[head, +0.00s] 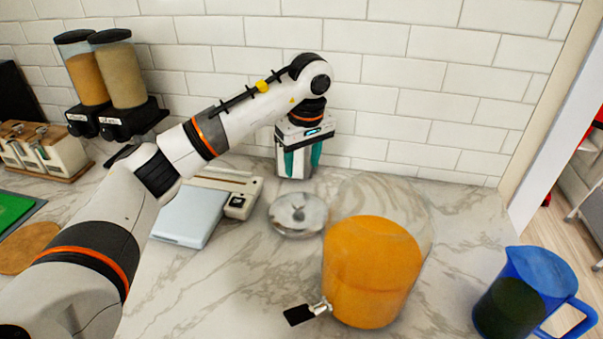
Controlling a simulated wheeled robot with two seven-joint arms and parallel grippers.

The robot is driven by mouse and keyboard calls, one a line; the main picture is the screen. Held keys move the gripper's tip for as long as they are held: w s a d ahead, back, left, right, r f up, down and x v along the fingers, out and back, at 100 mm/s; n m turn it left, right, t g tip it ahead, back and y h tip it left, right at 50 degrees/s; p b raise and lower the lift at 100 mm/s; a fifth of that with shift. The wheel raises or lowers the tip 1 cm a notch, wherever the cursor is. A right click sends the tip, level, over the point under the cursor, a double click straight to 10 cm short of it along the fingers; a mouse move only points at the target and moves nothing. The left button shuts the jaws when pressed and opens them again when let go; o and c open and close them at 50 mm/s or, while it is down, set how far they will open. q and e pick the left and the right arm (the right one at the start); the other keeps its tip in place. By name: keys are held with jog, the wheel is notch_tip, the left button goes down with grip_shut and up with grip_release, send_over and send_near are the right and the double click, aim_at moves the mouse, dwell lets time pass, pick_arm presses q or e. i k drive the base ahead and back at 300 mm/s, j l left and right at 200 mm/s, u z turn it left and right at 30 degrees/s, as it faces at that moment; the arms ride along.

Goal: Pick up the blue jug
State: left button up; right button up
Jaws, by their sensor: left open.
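The blue jug (537,272) stands upright on the marble counter at the lower right, its handle toward the right. Its lower part looks dark, and its base is close to the picture's bottom edge. My left gripper (297,172) points down near the tiled wall, behind the glass lid and well to the left of the jug. It is open and nothing shows between its fingers. My right gripper is not in the picture.
A glass drink dispenser (370,270) with orange liquid and a tap stands between my left gripper and the jug. A round glass lid (298,213) lies left of it.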

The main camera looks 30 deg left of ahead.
aim_at(534, 283)
jog(key=k, duration=1.5)
